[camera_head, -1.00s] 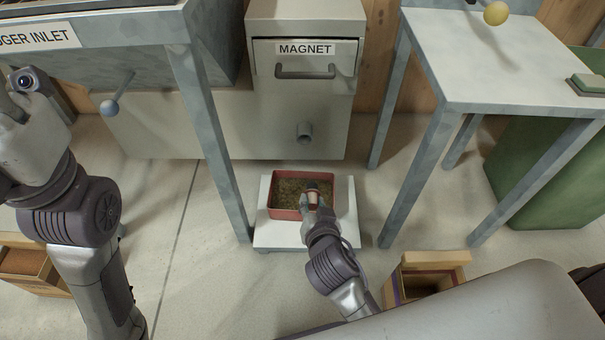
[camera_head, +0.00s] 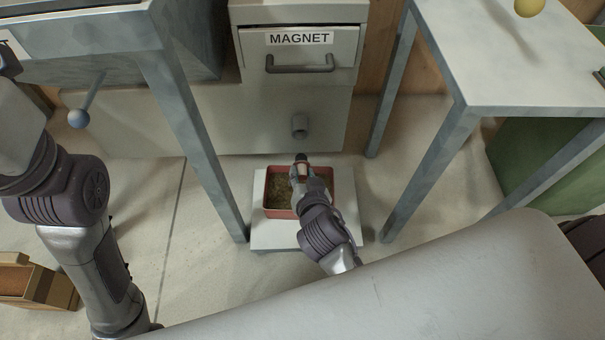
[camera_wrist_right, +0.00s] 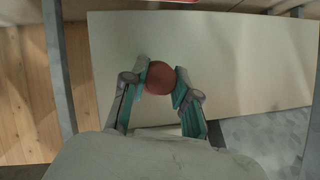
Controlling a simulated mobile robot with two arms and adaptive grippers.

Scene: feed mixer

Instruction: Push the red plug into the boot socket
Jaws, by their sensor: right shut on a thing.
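My right gripper (camera_head: 299,172) is shut on the red plug (camera_head: 302,169). The plug has a dark end pointing toward the machine. In the right wrist view, the plug's round red face (camera_wrist_right: 160,79) sits between the teal-padded fingers of my right gripper (camera_wrist_right: 161,84). The boot socket (camera_head: 299,126) is a short grey tube on the machine front under the MAGNET drawer. The plug is in front of and below the socket, apart from it. My left arm shows at the left edge, with its fingers out of view.
A red tray (camera_head: 278,210) of brownish-green feed sits on a pale low platform (camera_head: 262,235) under my right gripper. Grey table legs (camera_head: 193,130) stand to the left and right (camera_head: 425,172). The MAGNET drawer handle (camera_head: 300,68) juts out above.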

